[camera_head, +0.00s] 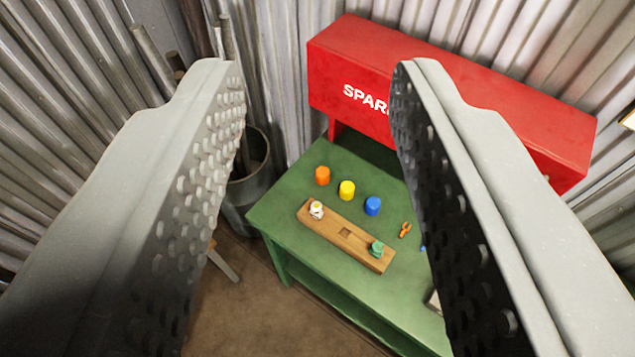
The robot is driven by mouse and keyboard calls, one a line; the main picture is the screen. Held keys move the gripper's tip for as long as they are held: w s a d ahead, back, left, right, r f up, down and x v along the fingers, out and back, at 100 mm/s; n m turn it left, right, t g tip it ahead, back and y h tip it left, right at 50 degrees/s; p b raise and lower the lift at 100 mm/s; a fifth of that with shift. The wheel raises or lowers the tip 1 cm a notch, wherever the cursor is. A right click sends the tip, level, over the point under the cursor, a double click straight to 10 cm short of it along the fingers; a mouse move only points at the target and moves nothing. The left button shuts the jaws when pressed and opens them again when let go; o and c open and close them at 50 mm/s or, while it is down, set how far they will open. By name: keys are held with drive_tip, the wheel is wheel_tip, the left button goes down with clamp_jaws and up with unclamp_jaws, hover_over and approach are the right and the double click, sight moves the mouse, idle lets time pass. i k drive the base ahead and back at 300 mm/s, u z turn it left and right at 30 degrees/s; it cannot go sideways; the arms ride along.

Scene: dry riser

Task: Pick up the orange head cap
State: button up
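The orange head cap (322,176) is a small orange cylinder standing on the green table (285,205), near its back left edge. A yellow cap (347,190) and a blue cap (373,206) stand in a row to its right. My gripper (318,80) is open and empty, its two grey studded fingers wide apart at the left and right of the picture. The orange cap shows in the gap between the fingers, well beyond them. The right finger hides part of the table and the red box.
A wooden block (346,236) with a white piece (316,209) and a green piece (377,249) lies before the caps. A small orange item (405,230) lies right. A red box (450,90) stands behind, a metal bin (246,185) left, corrugated walls around.

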sight(323, 173)
drive_tip(key=z, duration=0.1)
drive_tip(key=i, duration=0.9)
drive_tip(key=u, duration=0.1)
